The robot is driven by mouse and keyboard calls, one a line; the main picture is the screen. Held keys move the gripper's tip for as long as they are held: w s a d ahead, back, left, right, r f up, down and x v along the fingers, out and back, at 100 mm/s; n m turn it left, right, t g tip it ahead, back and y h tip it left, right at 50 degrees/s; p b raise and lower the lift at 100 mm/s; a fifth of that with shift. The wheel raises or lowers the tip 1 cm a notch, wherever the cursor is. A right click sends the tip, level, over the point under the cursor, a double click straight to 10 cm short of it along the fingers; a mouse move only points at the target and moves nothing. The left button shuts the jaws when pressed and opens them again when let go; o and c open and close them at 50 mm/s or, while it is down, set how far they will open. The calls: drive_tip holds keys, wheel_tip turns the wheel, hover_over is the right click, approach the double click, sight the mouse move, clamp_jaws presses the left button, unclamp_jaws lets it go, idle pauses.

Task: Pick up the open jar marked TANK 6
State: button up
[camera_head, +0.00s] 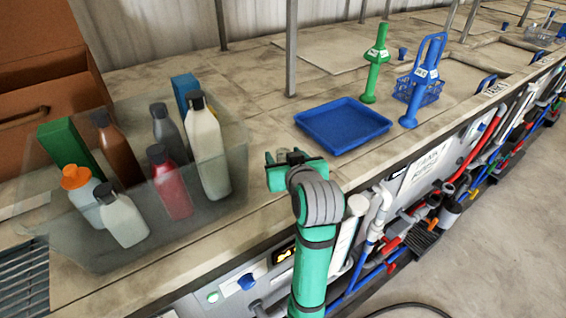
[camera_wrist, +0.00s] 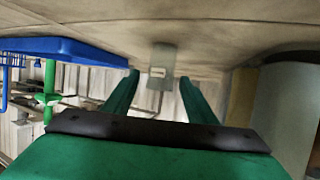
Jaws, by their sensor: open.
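I cannot make out a jar marked TANK 6 in either view. In the head view my gripper (camera_head: 293,160) is over the bench, between the clear bin of bottles and the blue tray. My wrist hides a small patch of bench there. The wrist view looks upside down, with the bench along the top. It shows my gripper (camera_wrist: 159,77) with its two green fingers apart and nothing held.
A clear bin (camera_head: 110,250) of several bottles stands left of my gripper. A blue tray (camera_head: 343,125) lies to the right, also in the wrist view (camera_wrist: 60,49). A grey post (camera_head: 291,50) rises behind. Green (camera_head: 375,65) and blue (camera_head: 425,80) tools stand farther right.

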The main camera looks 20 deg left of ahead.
drive_tip(key=shift+w+a+f, duration=0.25)
drive_tip(key=shift+w+a, duration=0.1)
drive_tip(key=shift+w, duration=0.2)
drive_tip(key=c, duration=1.1)
drive_tip(key=shift+c, duration=0.2)
